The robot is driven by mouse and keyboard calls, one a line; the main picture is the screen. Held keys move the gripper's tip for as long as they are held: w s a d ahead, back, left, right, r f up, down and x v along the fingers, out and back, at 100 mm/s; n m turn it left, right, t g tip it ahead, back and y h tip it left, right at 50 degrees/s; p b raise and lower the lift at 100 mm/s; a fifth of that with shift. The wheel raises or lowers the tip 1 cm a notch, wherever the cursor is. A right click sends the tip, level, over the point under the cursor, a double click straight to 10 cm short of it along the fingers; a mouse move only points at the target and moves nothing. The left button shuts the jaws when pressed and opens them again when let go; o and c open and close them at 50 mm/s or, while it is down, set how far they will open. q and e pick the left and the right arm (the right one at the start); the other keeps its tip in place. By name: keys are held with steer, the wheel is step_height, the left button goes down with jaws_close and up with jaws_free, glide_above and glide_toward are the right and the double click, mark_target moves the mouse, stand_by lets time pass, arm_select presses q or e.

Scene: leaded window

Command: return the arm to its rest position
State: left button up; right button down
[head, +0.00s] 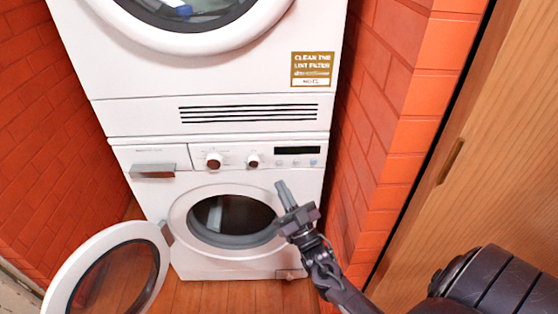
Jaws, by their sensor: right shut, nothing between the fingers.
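My right gripper (285,196) is shut and empty. Its fingers point up and to the left, in front of the lower right part of the washing machine, and overlap the right edge of its door opening in the picture. My right arm comes in from the lower right corner. The washing machine (240,262) is white, and its round door (64,293) hangs open to the left. Something pale shows inside the dark drum (236,216), but I cannot tell what it is. My left gripper is not in view.
A white dryer (140,68) with a yellow-brown label (312,69) is stacked above. Orange brick walls stand left (50,130) and right (385,130). A wooden door or panel (490,150) is at the right. Some wooden floor (215,297) shows at the bottom.

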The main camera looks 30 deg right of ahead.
steer(key=shift+s+a, duration=0.15)
steer(key=shift+s, duration=0.1)
stand_by(0.3)
